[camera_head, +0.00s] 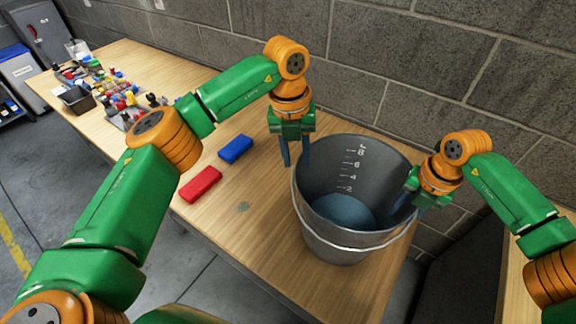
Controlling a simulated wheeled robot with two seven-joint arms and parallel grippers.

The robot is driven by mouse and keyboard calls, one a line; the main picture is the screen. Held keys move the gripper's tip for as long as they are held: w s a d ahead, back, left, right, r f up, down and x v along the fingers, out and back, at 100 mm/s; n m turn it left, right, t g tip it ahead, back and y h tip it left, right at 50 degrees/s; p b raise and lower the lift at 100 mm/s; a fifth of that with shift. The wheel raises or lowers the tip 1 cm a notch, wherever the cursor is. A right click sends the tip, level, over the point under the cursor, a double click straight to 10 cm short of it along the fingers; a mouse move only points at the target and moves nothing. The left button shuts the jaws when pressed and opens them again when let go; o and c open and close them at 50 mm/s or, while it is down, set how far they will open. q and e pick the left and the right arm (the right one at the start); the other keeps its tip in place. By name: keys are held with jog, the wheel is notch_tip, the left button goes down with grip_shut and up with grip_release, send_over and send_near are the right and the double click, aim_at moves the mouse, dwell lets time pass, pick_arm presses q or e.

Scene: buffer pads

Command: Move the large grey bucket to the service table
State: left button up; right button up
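The large grey bucket (345,246) stands upright on the wooden table (262,262). It has white level marks inside, a bluish bottom and a wire handle lying along its front. My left gripper (296,156) points down at the bucket's left rim, its two dark fingers apart with a gap between them. Whether it touches the rim is unclear. My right gripper (404,203) is at the bucket's right rim, with a finger showing over the inside. Its other finger is hidden, so its grip cannot be told. Which surface is the service table is not clear.
A red block (201,184) and a blue block (235,149) lie left of the bucket. Bins with several coloured items (115,97) stand at the table's far left end. A grey block wall (440,70) runs behind. Another wooden surface (518,262) shows at right.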

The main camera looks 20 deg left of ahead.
jog(key=shift+r, duration=0.15)
pick_arm(q)
notch_tip(320, 180, up, 2)
jog(key=shift+r, duration=0.1)
pick_arm(e)
notch_tip(320, 180, up, 12)
jog(key=d, duration=0.1)
jog(key=shift+s, duration=0.15)
jog(key=shift+f, duration=0.2)
